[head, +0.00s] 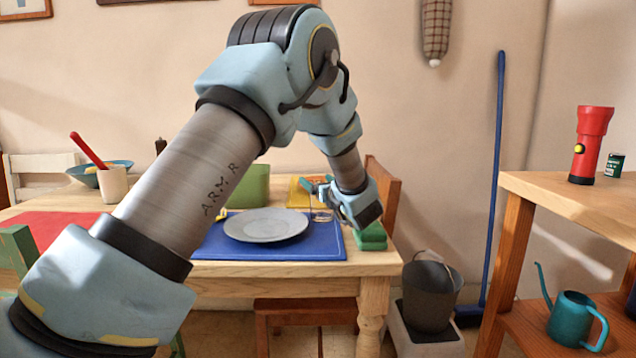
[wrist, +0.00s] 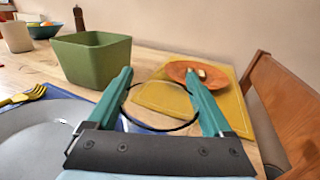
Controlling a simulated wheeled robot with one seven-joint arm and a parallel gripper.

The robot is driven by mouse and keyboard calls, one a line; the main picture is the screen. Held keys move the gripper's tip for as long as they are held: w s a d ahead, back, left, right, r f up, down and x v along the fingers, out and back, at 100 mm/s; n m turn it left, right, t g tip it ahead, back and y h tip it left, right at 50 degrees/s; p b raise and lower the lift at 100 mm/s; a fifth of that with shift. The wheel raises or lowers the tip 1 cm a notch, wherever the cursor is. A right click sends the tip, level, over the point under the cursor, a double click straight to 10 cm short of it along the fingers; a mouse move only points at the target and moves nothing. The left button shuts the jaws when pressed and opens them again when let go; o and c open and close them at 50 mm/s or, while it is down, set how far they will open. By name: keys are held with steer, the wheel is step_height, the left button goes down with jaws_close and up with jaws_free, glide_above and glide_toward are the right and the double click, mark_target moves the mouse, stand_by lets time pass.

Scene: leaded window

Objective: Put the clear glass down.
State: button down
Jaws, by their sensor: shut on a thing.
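My gripper (wrist: 163,92) is shut on the clear glass (wrist: 160,127), with one green finger on each side of its round rim. In the head view my gripper (head: 322,190) is above the far right part of the blue placemat (head: 216,241), and the glass (head: 321,214) shows faintly below it. I cannot tell whether its base touches anything. A grey plate (head: 265,225) lies on the blue placemat, left of the glass.
A green square container (wrist: 90,60) stands behind the plate. An orange plate (wrist: 180,72) with a small pale piece sits on a yellow placemat (wrist: 160,98) beyond the glass. A wooden chair (wrist: 285,110) is at the right. A fork (wrist: 22,97) lies left of the plate.

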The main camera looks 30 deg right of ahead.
jaws_free()
steer(key=s, duration=1.2)
steer(key=shift+a, duration=0.35)
